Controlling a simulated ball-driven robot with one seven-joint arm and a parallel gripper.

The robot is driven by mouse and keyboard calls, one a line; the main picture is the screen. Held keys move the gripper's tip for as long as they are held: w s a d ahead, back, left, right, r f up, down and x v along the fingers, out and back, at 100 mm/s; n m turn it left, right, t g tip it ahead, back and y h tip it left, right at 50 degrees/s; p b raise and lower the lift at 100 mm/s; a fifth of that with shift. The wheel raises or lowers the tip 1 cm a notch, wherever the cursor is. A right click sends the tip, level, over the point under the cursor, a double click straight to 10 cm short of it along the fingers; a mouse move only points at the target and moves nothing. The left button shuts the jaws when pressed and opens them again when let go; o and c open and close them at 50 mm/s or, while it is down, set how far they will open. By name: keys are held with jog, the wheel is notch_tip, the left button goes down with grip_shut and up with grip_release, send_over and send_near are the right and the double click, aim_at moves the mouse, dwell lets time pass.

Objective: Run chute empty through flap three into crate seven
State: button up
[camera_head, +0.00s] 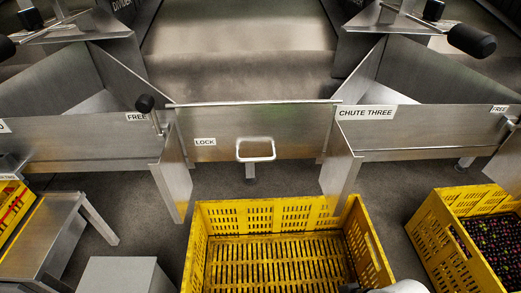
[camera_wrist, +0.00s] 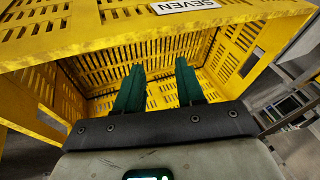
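A yellow slatted crate (camera_head: 262,211) stands on the floor before the middle flap (camera_head: 230,125). Its visible inside is empty. A yellow crate (camera_wrist: 70,45) in the wrist view has a SEVEN label (camera_wrist: 185,5). The flap is upright and has a white handle (camera_head: 256,150). The CHUTE THREE label (camera_head: 366,113) is on the metal just right of it. A black-knobbed lever (camera_head: 146,103) at its left leans toward FREE, away from LOCK. The chute floor (camera_head: 235,80) behind looks bare. My gripper (camera_wrist: 159,82) has green fingers apart, with nothing visibly between them, at the yellow crate.
Another yellow crate (camera_head: 440,225), holding small dark fruit, stands at the right. A metal stand (camera_head: 45,235) and a grey box (camera_head: 125,275) are at the lower left. Metal side plates (camera_head: 172,185) jut out beside the flap. Grey floor (camera_head: 235,185) shows under the flap.

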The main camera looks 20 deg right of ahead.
jog(key=w+a+r+m+t+y+p, duration=0.25)
jog(key=w+a+r+t+y, duration=0.25)
jog(key=w+r, duration=0.5)
jog(key=m+t+y+p, duration=0.1)
jog(key=m+t+p, duration=0.1)
jog(key=m+t, duration=0.55)
send_near(256, 141)
jog(key=s+f, duration=0.3)
jog(key=s, duration=0.2)
jog(key=f+b+x, duration=0.1)
jog(key=x, duration=0.9)
jog(key=shift+w+a+r+n, duration=0.15)
jog(key=shift+r+n, duration=0.15)
jog(key=shift+r, duration=0.15)
grip_shut()
